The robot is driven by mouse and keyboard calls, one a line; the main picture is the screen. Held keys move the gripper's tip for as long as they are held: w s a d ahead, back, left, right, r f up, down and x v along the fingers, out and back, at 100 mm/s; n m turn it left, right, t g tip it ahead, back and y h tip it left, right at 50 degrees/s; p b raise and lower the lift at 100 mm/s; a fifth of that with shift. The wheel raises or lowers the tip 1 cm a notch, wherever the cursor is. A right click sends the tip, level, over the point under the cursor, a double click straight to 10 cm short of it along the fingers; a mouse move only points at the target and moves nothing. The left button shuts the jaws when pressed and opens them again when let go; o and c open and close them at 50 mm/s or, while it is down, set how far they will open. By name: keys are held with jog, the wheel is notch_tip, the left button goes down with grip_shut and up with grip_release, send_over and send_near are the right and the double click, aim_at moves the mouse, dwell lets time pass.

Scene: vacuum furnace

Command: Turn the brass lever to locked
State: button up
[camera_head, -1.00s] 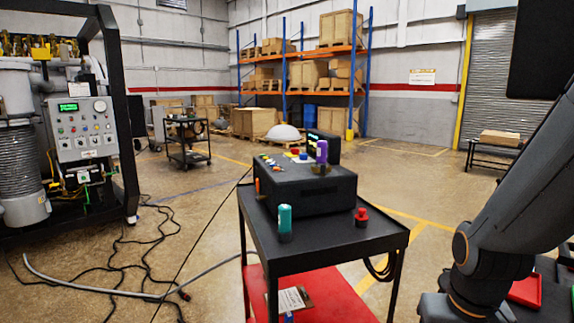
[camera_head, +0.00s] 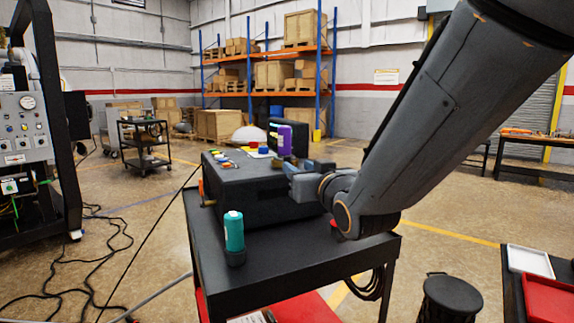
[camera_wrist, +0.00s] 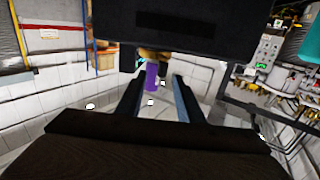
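A small brass piece, seemingly the lever, shows at the edge of the black box (camera_head: 235,198) in the head view, next to a purple cylinder (camera_head: 285,140). In the wrist view, which looks upside down, the brass piece (camera_wrist: 153,54) is at the box edge and the purple cylinder (camera_wrist: 152,76) is beside it. My gripper (camera_wrist: 159,80) is open, its two fingers apart on either side of the brass piece and purple cylinder in the picture. No contact can be made out.
The box stands on a black cart (camera_head: 290,268). A teal cylinder (camera_head: 234,232) stands at the cart's front left. A red knob is mostly hidden behind my arm. Cables lie on the floor at left. A black stool (camera_head: 450,298) and white tray (camera_head: 530,261) are at right.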

aim_at(288, 160)
jog(key=x, duration=0.2)
jog(key=p+x, duration=0.1)
jog(key=x, duration=0.3)
jog(key=shift+a+r, duration=0.25)
jog(key=shift+a, duration=0.05)
jog(key=shift+p+x, duration=0.35)
jog(key=shift+x, duration=0.45)
grip_shut()
